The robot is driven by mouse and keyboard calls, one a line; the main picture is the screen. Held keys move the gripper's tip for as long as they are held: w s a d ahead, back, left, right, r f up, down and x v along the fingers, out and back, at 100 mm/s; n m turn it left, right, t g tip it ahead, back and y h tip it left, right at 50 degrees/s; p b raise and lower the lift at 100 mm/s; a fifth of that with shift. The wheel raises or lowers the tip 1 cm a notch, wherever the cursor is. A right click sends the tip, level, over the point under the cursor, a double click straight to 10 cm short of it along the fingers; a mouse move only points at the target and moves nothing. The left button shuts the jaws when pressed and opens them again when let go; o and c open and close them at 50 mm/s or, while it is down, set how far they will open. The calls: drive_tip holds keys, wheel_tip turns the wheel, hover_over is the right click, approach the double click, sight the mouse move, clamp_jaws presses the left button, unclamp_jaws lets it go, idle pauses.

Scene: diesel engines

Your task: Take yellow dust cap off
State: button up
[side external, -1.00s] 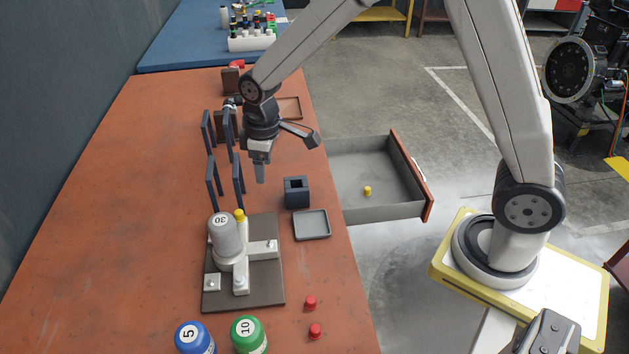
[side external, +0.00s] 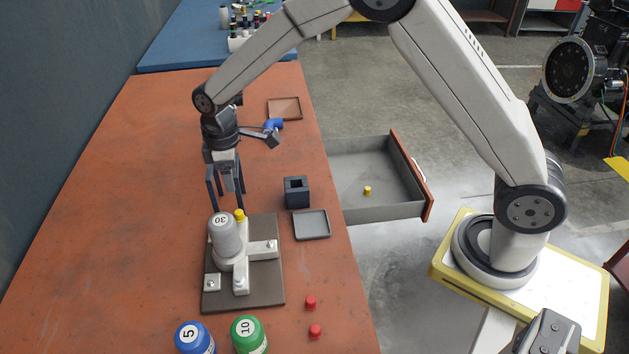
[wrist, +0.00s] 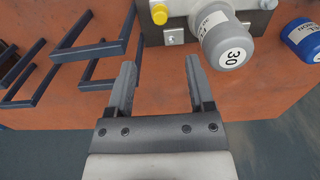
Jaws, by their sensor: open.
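A yellow dust cap (side external: 239,215) sits on the grey fixture (side external: 233,262), close beside the grey canister marked 30 (side external: 224,236). In the wrist view the yellow cap (wrist: 160,14) is at the top, left of the grey canister (wrist: 226,42). My gripper (side external: 229,186) is above the table just behind the fixture, apart from the cap. In the wrist view my gripper (wrist: 160,75) has its two fingers spread with nothing between them. Another yellow cap (side external: 367,190) lies in the open drawer.
Dark upright frames (side external: 213,185) stand around my gripper. A dark square block (side external: 297,192) and a grey tray (side external: 312,225) are to the right. Two red caps (side external: 310,303), a green canister (side external: 248,335) and a blue one (side external: 194,338) are in front. The open drawer (side external: 385,209) juts out right.

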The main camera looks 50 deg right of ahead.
sight(239, 211)
drive_tip(key=shift+f, duration=5.15)
clamp_jaws()
